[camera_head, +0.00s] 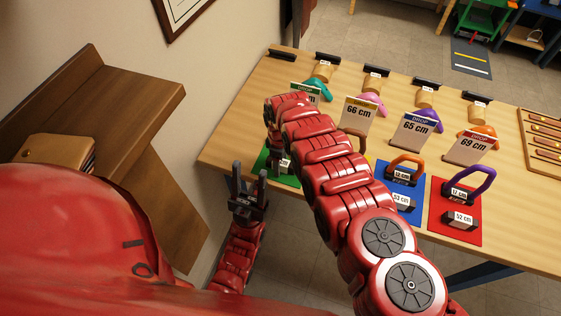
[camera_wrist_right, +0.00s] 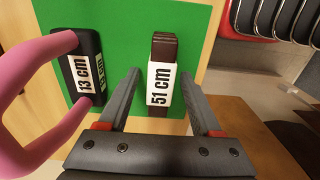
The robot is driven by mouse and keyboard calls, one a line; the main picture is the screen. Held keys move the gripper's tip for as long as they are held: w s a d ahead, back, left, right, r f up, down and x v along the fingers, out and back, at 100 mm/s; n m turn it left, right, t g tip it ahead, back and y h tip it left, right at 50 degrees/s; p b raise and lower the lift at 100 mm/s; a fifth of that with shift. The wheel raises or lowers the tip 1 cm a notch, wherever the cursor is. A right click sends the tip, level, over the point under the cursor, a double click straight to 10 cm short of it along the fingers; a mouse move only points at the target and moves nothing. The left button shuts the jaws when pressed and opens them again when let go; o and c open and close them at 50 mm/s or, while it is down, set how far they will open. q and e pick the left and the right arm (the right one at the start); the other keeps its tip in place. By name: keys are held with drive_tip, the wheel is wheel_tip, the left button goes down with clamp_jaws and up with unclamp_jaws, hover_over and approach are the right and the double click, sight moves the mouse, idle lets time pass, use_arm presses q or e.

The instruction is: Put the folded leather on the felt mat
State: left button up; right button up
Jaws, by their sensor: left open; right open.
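The folded leather (camera_wrist_right: 163,48) is a dark brown layered bundle with a white "51 cm" label. In the right wrist view it lies on the green felt mat (camera_wrist_right: 125,25), between and just ahead of the fingertips of my right gripper (camera_wrist_right: 160,74). That gripper is open; I cannot tell whether its fingers touch the bundle. In the head view my right arm hides most of the green mat (camera_head: 262,160) and the gripper's fingers. My left gripper (camera_head: 248,180) is open and empty, pointing up beside the table's left end.
A black "13 cm" block (camera_wrist_right: 80,65) with a pink handle lies on the mat left of the leather. On the wooden table (camera_head: 232,125) are a blue mat (camera_head: 412,215), a red mat (camera_head: 440,232) and several size signs (camera_head: 410,135). A brown shelf (camera_head: 140,100) stands at left.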

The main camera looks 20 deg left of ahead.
drive_tip(key=shift+r, duration=0.3)
drive_tip(key=shift+w+a+r, duration=0.1)
drive_tip(key=shift+a+r, duration=0.05)
drive_tip(key=shift+r, duration=0.35)
wheel_tip(320, 180, up, 7)
drive_tip(key=b, duration=0.2)
drive_tip(key=shift+b, duration=0.3)
wheel_tip(320, 180, up, 4)
drive_tip(key=shift+f+p, duration=0.1)
drive_tip(key=shift+p, duration=0.6)
